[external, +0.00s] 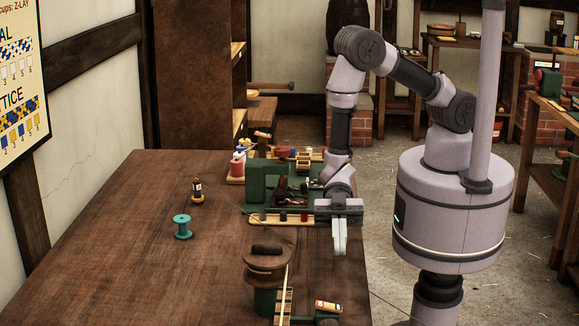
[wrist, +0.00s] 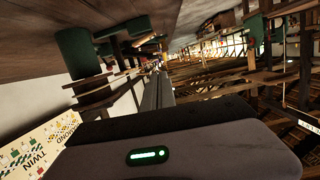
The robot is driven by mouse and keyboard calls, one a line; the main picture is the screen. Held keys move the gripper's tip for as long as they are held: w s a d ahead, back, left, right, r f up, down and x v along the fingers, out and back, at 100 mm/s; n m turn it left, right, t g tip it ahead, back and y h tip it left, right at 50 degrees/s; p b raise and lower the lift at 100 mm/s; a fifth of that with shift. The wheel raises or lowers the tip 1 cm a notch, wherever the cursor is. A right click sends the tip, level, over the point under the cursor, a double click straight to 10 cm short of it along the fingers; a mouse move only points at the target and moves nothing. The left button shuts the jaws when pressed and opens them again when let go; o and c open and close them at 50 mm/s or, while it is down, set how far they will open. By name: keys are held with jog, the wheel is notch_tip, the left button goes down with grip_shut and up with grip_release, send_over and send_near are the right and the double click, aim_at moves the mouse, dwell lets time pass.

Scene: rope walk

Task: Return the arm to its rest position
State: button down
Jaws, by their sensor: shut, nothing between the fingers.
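My gripper (external: 340,237) hangs at the right edge of the brown table (external: 120,240) in the external view, fingers pointing down. Its pale fingers are together with nothing between them. My arm rises from the round base, bends at a high elbow and comes down to the gripper. In the wrist view the gripper's fingers (wrist: 158,90) show as a thin dark shape at the middle, above a dark rounded body with a green light.
A green machine (external: 268,182) and a wooden tray (external: 280,220) stand just left of my gripper. A wooden reel (external: 268,262) stands in front. A teal spool (external: 182,228) and a small dark-topped bobbin (external: 197,192) are farther left. The table's left part is clear.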

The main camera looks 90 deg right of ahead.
jog(key=shift+d+r, duration=0.1)
jog(key=shift+d, duration=0.35)
jog(key=shift+w, duration=0.1)
